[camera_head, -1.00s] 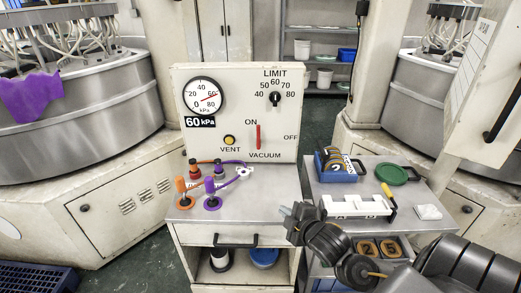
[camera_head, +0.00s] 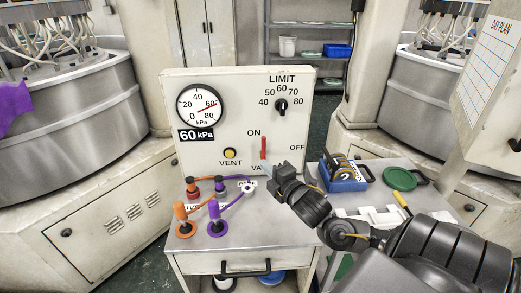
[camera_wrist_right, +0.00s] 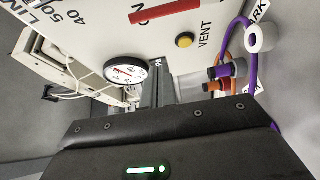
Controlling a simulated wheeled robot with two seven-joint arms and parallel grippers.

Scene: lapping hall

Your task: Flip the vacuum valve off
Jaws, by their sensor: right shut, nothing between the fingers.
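The vacuum valve's red lever (camera_head: 263,148) stands upright on the white control panel (camera_head: 225,122), under the word ON. OFF is printed to its right. The red lever also shows at the top of the right wrist view (camera_wrist_right: 165,12). My right gripper (camera_head: 270,168) is shut and empty, just below and in front of the lever, and covers much of the VACUUM label. I cannot tell whether it touches the lever. The gauge (camera_head: 200,105) reads about 60 kPa. My left gripper is not in view.
A yellow VENT button (camera_head: 230,153) is left of the lever. Orange and purple hose fittings (camera_head: 213,212) stand on the grey bench top (camera_head: 250,235) below. A blue bin (camera_head: 345,178) and a green lid (camera_head: 399,179) sit on the right cart. The panel right of the lever is clear.

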